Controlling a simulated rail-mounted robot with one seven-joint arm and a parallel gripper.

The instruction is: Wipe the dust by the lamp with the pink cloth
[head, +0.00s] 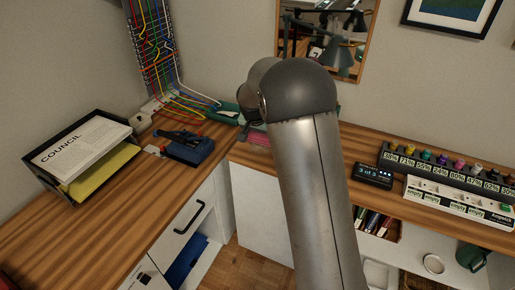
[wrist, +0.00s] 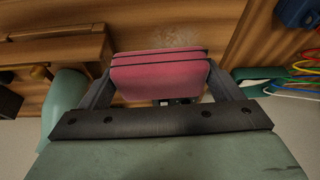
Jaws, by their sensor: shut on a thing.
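The pink cloth (wrist: 160,82) is a folded pad with dark bands, held between the fingers of my gripper (wrist: 160,70) in the wrist view. A bit of pink (head: 259,138) shows beside my arm in the head view. A pale, speckled dust patch (wrist: 182,38) lies on the wooden desk just beyond the cloth's far edge. I cannot tell whether the cloth touches the desk. A green rounded part (wrist: 66,105), possibly the lamp, is left of my gripper in the wrist view. My arm hides most of that corner in the head view.
A blue device (head: 188,147) and a paper tray (head: 80,160) stand on the left desk wing. Coloured cables (head: 160,60) run down the wall to the corner.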

